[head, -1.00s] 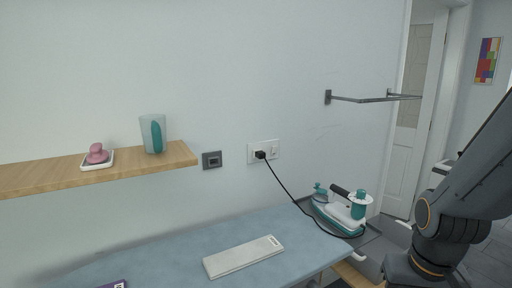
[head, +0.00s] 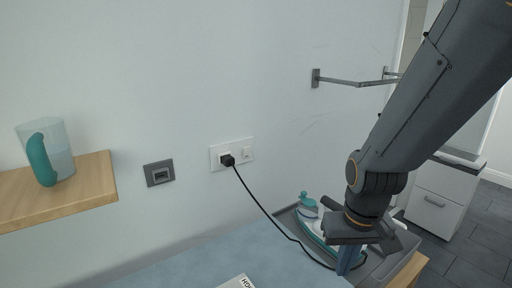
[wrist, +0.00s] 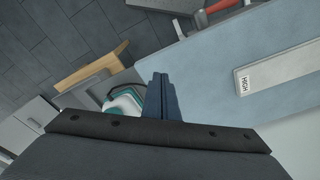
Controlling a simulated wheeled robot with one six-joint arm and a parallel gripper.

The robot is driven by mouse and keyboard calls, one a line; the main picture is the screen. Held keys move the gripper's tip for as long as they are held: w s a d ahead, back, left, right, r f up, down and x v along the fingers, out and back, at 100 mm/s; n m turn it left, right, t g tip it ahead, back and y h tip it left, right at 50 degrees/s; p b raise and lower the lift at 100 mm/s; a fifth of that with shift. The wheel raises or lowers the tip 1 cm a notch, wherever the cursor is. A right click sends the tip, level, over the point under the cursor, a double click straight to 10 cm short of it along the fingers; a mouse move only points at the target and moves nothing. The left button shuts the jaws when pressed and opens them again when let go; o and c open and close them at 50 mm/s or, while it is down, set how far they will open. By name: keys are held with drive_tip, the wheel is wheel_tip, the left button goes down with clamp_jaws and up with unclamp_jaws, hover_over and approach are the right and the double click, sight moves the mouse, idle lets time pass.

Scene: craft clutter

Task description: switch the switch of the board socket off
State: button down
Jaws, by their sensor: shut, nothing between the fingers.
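The board socket (head: 217,159) is a white plate on the wall in the head view, with a black plug (head: 227,160) in its left part. Its switch (head: 247,153) is a small white rocker on the right part; I cannot tell its position. My gripper (head: 349,262) points down over the grey iron tray, to the right of the socket and lower, well apart from it. In the wrist view my gripper (wrist: 159,84) shows its fingers together with nothing between them. The socket is not in the wrist view.
A black cord runs from the plug to the teal and white iron (head: 318,232), partly hidden by my arm. A grey wall plate (head: 159,172) and a wooden shelf (head: 90,186) with a jug (head: 60,160) are left. A wall rail (head: 345,82) is above right. The blue ironing board (head: 215,260) lies below.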

idle(0.3)
drive_tip(key=w+a+n+t+y+b, duration=0.25)
drive_tip(key=w+n+t, duration=0.8)
drive_tip(key=w, duration=0.85)
drive_tip(key=w+a+r+n+t+y, duration=0.2)
drive_tip(key=a+r+n+t+y, duration=0.2)
drive_tip(key=a+r+n+y, duration=0.4)
drive_tip(key=a+r+n, duration=0.2)
drive_tip(key=n, duration=0.4)
drive_tip(key=shift+t+y+b, duration=0.35)
drive_tip(key=shift+a, duration=0.1)
drive_tip(key=p, duration=0.5)
approach(248, 147)
drive_tip(key=x, duration=0.5)
drive_tip(key=shift+w+a+r+p, duration=0.15)
drive_tip(key=shift+w+a+p, duration=0.3)
drive_tip(key=shift+w, duration=0.15)
